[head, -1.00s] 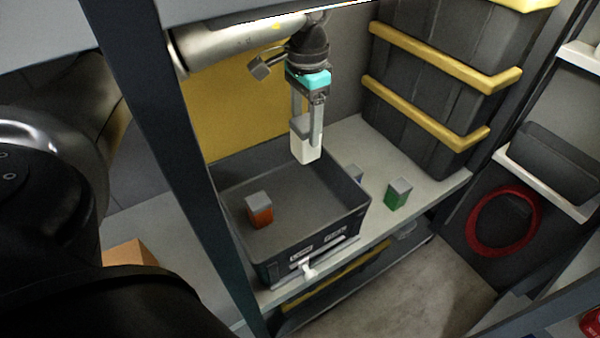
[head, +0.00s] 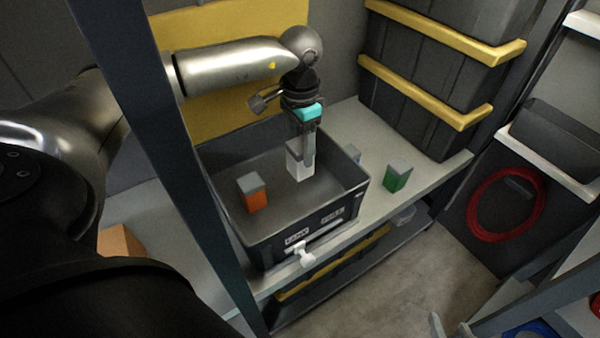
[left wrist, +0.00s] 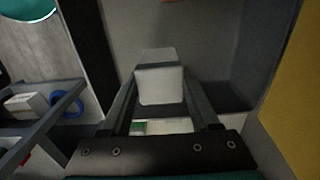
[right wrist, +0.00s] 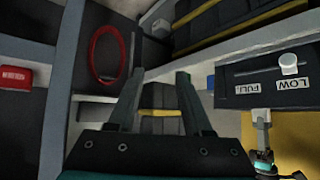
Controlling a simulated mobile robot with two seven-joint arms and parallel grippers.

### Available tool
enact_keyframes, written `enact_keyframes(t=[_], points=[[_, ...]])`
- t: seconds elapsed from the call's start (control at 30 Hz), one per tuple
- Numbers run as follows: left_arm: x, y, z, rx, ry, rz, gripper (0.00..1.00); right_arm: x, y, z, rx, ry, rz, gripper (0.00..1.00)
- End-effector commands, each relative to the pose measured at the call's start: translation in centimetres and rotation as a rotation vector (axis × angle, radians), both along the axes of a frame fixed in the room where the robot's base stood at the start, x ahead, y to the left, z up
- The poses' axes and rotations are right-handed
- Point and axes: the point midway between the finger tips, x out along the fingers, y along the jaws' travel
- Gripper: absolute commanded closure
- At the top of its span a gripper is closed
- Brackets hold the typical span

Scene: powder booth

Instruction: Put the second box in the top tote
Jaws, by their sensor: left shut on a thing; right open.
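My left gripper (head: 306,150) is shut on a white box with a grey top (head: 296,168). It holds the box upright inside the mouth of the dark open tote (head: 268,243), towards the tote's far right part. In the left wrist view the white box (left wrist: 160,86) sits between the two fingers. I cannot tell whether it touches the tote floor. An orange box with a grey top (head: 254,198) stands in the tote to the left. A green box (head: 397,178) stands on the shelf right of the tote. My right gripper (right wrist: 160,75) is open and empty.
A pale bluish box (head: 353,153) is partly hidden behind the tote's right wall. Stacked dark totes with yellow rims (head: 425,85) stand at the back right. A dark upright post (head: 165,130) stands left of the tote. A red hose coil (head: 506,203) hangs at right.

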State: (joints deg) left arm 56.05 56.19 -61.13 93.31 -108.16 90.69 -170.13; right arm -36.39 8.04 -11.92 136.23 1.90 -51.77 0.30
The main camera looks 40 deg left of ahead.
Motion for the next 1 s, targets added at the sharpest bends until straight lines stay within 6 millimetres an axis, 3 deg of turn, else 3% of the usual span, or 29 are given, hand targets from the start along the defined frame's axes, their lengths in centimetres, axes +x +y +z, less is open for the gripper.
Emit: enact_keyframes(t=[0.2,0.57,1.0], points=[[0.0,0.0,-2.3,-0.001,0.001,0.0,0.99,0.8,1.8,0.0,0.071,-0.131,0.018,0.5],[0.0,0.0,-3.6,-0.001,0.0,-0.001,0.99,1.2,3.0,0.6,0.126,-0.232,0.025,0.5],[0.0,0.0,-7.0,-0.001,0.001,-0.001,0.99,1.1,5.1,1.9,0.258,-0.45,0.026,0.5]])
